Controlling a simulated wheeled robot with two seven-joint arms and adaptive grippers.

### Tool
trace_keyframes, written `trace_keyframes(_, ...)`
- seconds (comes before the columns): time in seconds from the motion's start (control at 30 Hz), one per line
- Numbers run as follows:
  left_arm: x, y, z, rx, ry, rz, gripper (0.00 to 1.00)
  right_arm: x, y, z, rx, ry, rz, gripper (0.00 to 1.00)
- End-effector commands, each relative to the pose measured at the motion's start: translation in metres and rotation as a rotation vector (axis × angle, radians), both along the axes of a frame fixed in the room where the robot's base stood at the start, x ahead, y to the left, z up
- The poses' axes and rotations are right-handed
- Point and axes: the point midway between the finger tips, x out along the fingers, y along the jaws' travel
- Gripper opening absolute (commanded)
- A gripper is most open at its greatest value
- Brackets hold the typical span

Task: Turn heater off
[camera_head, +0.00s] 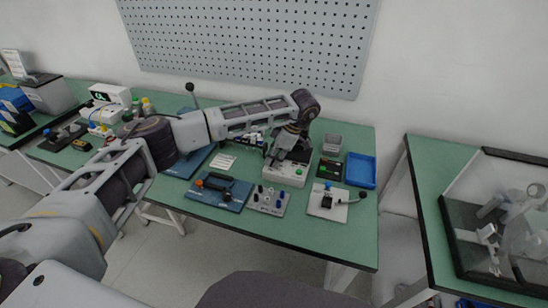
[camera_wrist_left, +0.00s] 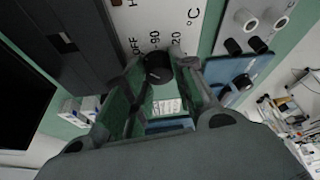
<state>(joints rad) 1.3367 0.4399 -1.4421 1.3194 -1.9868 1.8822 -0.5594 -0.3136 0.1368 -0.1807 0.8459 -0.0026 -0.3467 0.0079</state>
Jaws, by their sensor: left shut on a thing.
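The heater (camera_head: 289,174) is a pale box with dark parts on top, near the middle of the green bench. In the left wrist view its white panel (camera_wrist_left: 190,15) shows the labels OFF, 90, 120 and °C around a black knob (camera_wrist_left: 158,65). My left gripper (camera_head: 278,154) reaches down at the heater from above. In the left wrist view its two fingers (camera_wrist_left: 160,76) stand on either side of the knob, shut on it. The knob's pointer mark is not clear. My right gripper is not in view.
Blue boards (camera_head: 222,191), a grey board with terminals (camera_head: 267,200) and a white board with a black part (camera_head: 328,203) lie in front of the heater. A blue tray (camera_head: 361,170) and a clear container (camera_head: 332,144) stand to its right. A glass case (camera_head: 490,220) stands on the right bench.

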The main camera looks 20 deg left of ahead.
Motion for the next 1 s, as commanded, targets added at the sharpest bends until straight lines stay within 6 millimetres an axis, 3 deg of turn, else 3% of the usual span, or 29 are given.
trace_keyframes(0.37,0.0004,-0.0002,0.0005,-0.001,-0.002,0.007,0.02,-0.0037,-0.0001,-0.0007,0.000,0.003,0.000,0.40)
trace_keyframes(0.4,0.0004,-0.0002,0.0005,-0.001,-0.002,0.007,0.29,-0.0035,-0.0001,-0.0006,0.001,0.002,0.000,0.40)
trace_keyframes(0.57,0.0004,-0.0002,0.0004,-0.001,-0.002,0.007,0.48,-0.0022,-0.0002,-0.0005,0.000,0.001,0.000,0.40)
trace_keyframes(1.0,0.0010,-0.0006,0.0015,-0.001,-0.004,0.006,0.48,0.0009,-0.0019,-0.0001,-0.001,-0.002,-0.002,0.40)
